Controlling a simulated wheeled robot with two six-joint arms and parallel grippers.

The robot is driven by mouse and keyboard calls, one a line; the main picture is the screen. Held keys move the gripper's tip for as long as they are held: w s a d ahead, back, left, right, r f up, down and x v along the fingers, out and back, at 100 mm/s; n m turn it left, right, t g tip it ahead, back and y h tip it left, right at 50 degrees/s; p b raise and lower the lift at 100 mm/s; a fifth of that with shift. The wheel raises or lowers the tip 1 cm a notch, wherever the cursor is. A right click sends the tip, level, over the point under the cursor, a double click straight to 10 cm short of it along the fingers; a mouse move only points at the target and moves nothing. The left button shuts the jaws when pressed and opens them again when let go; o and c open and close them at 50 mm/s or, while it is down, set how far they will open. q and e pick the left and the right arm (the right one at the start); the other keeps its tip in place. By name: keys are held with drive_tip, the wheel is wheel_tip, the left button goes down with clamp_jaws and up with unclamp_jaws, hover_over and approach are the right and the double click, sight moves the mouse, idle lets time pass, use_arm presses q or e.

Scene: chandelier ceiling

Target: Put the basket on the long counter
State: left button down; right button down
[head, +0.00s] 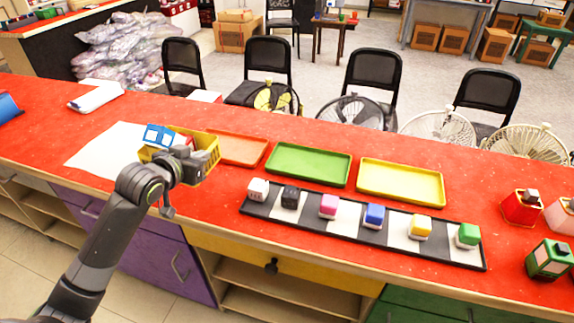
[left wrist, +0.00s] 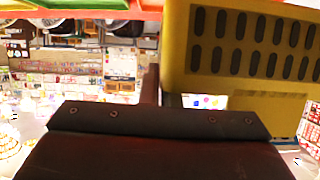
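The yellow basket (head: 209,151) is at the left part of the long red counter (head: 330,135), by a white sheet, with blue and red items inside. I cannot tell whether its bottom touches the counter. My left gripper (head: 198,169) is at the basket's near side and hides part of it. In the left wrist view the slotted yellow basket wall (left wrist: 250,45) fills the upper right, close beside one dark finger (left wrist: 150,86). The other finger is not visible, so its hold is unclear. My right gripper is not in view.
Orange (head: 238,149), green (head: 308,164) and yellow (head: 400,181) trays lie right of the basket. A black-and-white strip (head: 345,239) with several coloured blocks runs along the front edge. A white sheet (head: 105,150) covers counter at left. Chairs and fans stand behind.

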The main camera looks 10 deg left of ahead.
use_arm(q)
drive_tip(key=shift+w+a+r, duration=0.3)
drive_tip(key=shift+w+a, duration=0.15)
drive_tip(key=shift+a, duration=0.1)
wheel_tip(320, 180, down, 10)
drive_tip(key=shift+f, duration=0.1)
drive_tip(key=shift+f, duration=0.1)
drive_tip(key=c, duration=1.7)
unclamp_jaws()
drive_tip(key=shift+s, duration=0.1)
drive_tip(key=shift+r, duration=0.2)
drive_tip(key=v, duration=1.2)
drive_tip(key=shift+d, duration=0.25)
